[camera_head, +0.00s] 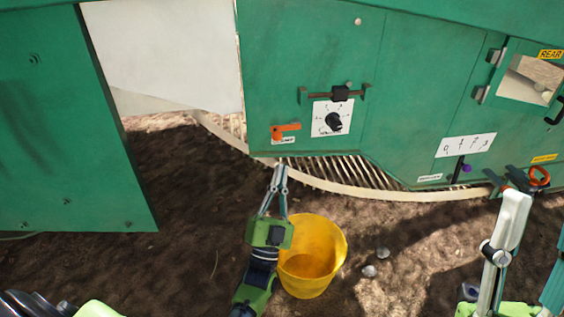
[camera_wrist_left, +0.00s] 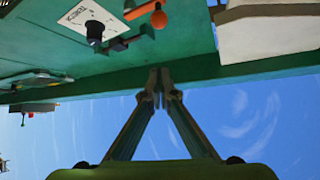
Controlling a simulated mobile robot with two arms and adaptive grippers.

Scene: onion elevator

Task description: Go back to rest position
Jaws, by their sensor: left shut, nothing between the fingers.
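My left gripper (camera_head: 281,163) is shut and empty in the head view. Its fingertips point up at the lower edge of the green machine panel (camera_head: 310,60), just below the orange lever (camera_head: 286,128). Whether they touch the panel cannot be told. In the left wrist view the two fingers (camera_wrist_left: 159,72) meet at their tips with nothing between them, and the orange lever (camera_wrist_left: 141,12) and the dial (camera_wrist_left: 95,30) show above. Parts of my right arm stand at the lower right of the head view, and its jaw state is unclear.
A yellow bucket (camera_head: 312,257) stands on the soil, close beside my left gripper. Two small pale lumps (camera_head: 369,271) lie right of it. A slatted curved rail (camera_head: 340,186) runs under the machine. A purple-knobbed lever (camera_head: 466,168) and an orange ring (camera_head: 540,176) are at the right.

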